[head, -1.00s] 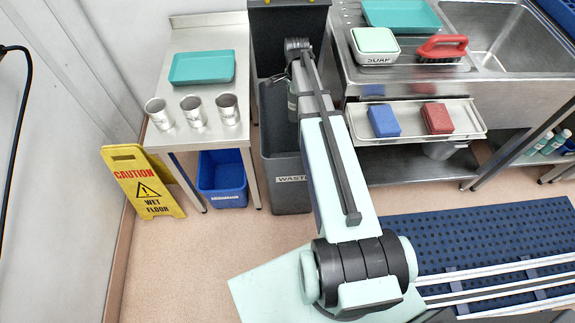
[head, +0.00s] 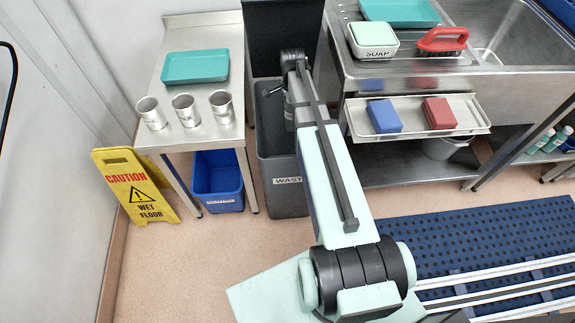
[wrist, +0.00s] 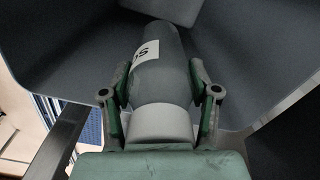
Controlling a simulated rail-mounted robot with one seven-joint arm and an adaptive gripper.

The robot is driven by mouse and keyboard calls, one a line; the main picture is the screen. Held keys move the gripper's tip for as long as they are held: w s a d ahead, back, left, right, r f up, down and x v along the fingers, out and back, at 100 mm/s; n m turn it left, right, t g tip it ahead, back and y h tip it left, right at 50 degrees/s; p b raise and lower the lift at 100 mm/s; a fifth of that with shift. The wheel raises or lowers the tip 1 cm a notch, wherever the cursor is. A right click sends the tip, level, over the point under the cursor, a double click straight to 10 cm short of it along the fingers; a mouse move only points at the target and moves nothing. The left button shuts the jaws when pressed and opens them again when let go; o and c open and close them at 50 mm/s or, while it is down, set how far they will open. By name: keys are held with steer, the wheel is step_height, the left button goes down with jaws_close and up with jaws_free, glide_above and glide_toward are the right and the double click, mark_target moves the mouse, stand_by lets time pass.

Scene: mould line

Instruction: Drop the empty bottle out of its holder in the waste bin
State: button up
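The waste bin (head: 285,178) is a tall grey bin marked WASTE, between the steel side table and the sink unit. The dark grey bottle (wrist: 162,78), with a white label, sticks out of the holder, away from my palm. Grey bin walls (wrist: 75,50) surround it. The bottle's far end points into the bin.
Left of the bin, a steel table (head: 200,75) bears a teal tray (head: 195,66) and three metal cups (head: 186,110). A blue bin (head: 217,182) stands below. A yellow wet-floor sign (head: 136,186) stands left. The sink unit (head: 385,75) borders the bin's right.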

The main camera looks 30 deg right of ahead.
steer(key=o, duration=0.5)
step_height(320, 180, up, 12)
steer(key=shift+r, duration=0.1)
stand_by(0.4)
stand_by(0.3)
